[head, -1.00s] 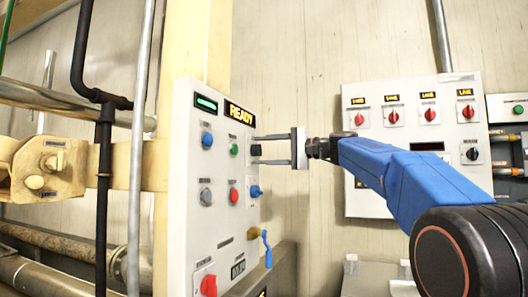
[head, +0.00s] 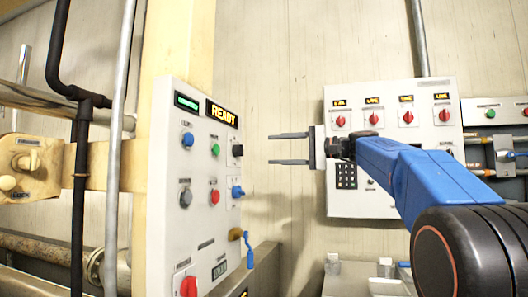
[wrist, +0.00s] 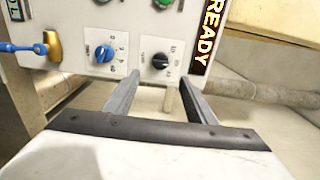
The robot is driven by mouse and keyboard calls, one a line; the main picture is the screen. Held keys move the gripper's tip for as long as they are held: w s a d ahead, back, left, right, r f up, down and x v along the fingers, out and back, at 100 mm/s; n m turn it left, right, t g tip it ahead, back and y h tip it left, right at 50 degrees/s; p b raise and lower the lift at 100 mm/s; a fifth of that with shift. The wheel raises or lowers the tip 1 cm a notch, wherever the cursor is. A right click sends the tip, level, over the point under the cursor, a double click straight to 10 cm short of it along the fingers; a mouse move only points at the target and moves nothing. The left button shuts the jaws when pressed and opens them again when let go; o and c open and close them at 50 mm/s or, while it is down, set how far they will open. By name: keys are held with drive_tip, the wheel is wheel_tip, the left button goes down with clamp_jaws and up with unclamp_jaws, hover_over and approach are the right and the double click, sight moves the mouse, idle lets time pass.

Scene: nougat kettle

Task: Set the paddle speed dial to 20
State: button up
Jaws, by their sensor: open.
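The control panel (head: 170,235) carries a black dial (head: 237,150) and, below it, a blue dial (head: 237,191), both at its right edge. In the wrist view the black dial (wrist: 160,61) has a scale around it, and the blue dial (wrist: 103,53) sits to its left with its own scale. I cannot read the labels, so I cannot tell which dial sets paddle speed, nor either exact setting. My gripper (head: 271,149) is open and empty, level with the black dial and apart from it. In the wrist view its fingers (wrist: 158,80) straddle the line to the black dial.
A READY display (head: 222,113) is lit on the panel. A blue-handled lever (head: 249,250) sticks out below the dials. A second panel with red switches (head: 390,117) hangs on the back wall behind my arm. Open space lies between the panels.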

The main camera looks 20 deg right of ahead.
drive_tip(key=v, duration=0.6)
drive_tip(key=shift+d, duration=0.15)
drive_tip(key=shift+s, duration=0.15)
drive_tip(key=s+a+f+g+h, duration=0.15)
drive_tip(key=s+a+f, duration=0.25)
drive_tip(key=f, duration=0.5)
drive_tip(key=s+a+f+g+h, duration=0.1)
drive_tip(key=s+a+f+h, duration=0.25)
drive_tip(key=f, duration=0.55)
drive_tip(key=s+a+f+g+h, duration=0.15)
drive_tip(key=s+a+f, duration=0.25)
drive_tip(key=f, duration=0.5)
drive_tip(key=s+d+f+n+h, duration=0.1)
drive_tip(key=s+f+n+h, duration=0.1)
drive_tip(key=s+f, duration=0.5)
drive_tip(key=s+d+f+n+g+h, duration=0.1)
drive_tip(key=s+f, duration=0.6)
drive_tip(key=f, duration=0.7)
drive_tip(key=s+d+f+n+h, duration=0.2)
drive_tip(key=s+f+n+h, duration=0.2)
drive_tip(key=s+f, duration=0.4)
wheel_tip(320, 180, down, 2)
drive_tip(key=shift+d+f+g+h, duration=0.2)
drive_tip(key=shift+g+h, duration=0.2)
drive_tip(key=shift+h, duration=0.15)
